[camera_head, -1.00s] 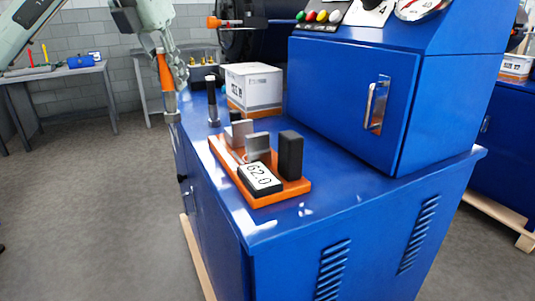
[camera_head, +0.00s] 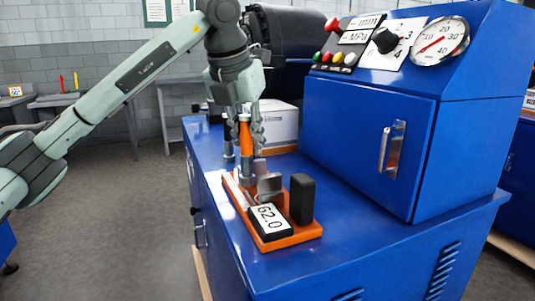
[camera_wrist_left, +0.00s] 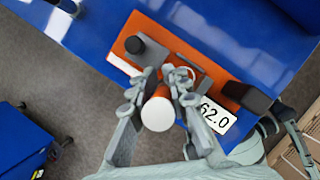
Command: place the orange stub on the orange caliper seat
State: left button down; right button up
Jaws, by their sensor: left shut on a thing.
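The orange stub (camera_head: 245,137) has an orange body and a grey metal lower end. My left gripper (camera_head: 246,128) is shut on it and holds it upright over the far end of the orange caliper seat (camera_head: 291,238). Whether the stub's lower end touches the seat cannot be told. The seat is an orange plate with grey metal jaws (camera_head: 268,185), a black block (camera_head: 302,198) and a display reading 62.0 (camera_head: 269,221). In the left wrist view the stub's pale round end (camera_wrist_left: 158,114) shows between the fingers, with the orange plate (camera_wrist_left: 142,24) beyond. My right gripper is out of view.
A white box (camera_head: 283,127) stands just behind the gripper on the blue bench (camera_head: 350,215). A dark post (camera_head: 228,135) stands beside the stub. A blue cabinet with a handle (camera_head: 391,147) rises to the right. The bench front is clear.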

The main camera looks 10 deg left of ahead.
pick_arm(q)
jog(key=d+f, duration=0.2)
jog(key=d, duration=0.1)
jog(key=shift+d+f, duration=0.15)
jog(key=shift+d, duration=0.1)
jog(key=shift+f, duration=0.15)
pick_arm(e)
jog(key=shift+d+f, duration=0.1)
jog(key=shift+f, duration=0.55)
